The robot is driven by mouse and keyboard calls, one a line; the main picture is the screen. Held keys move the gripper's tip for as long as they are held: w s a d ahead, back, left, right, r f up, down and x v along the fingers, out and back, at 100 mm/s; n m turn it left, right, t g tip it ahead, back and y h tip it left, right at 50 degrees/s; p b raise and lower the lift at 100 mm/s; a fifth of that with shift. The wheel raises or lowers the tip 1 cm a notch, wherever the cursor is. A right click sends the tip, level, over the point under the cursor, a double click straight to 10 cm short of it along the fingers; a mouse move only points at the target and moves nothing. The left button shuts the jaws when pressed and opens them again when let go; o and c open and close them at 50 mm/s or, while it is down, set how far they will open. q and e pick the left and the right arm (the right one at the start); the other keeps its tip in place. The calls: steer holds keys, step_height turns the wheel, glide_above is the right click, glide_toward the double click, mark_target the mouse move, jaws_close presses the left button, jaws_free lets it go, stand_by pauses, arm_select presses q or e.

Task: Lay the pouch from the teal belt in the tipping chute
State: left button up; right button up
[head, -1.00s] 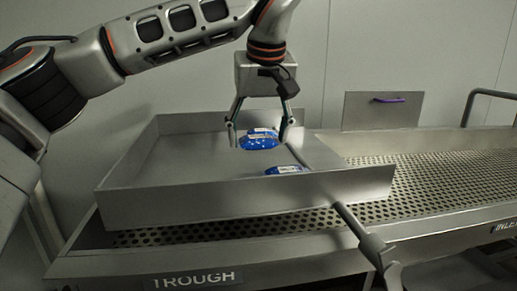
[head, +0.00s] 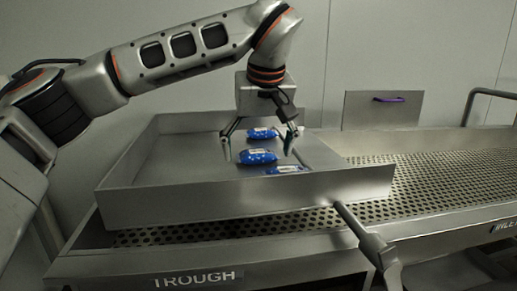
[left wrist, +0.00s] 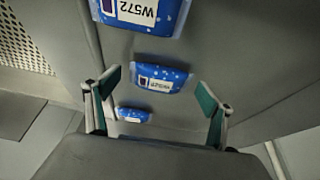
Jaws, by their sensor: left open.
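The tipping chute is a shallow grey metal tray (head: 140,207). Three blue pouches with white labels show in it in the head view: a far one (head: 262,133), a middle one (head: 258,156) and a near one (head: 287,169), partly hidden by the front wall. My left gripper (head: 258,154) is open, its fingers spread either side of the middle pouch and apart from it. No teal belt is in view.
The chute rests on a perforated trough table (head: 440,185), bare to the right. A lever (head: 368,240) sticks out at the front. A grey panel with a purple handle (head: 388,99) is on the back wall. A rail (head: 490,93) stands at far right.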

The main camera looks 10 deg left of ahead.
arm_select(q)
steer(key=shift+r, duration=0.45)
steer(key=v, duration=1.1)
steer(key=shift+s+r, duration=0.1)
steer(key=shift+s, duration=0.05)
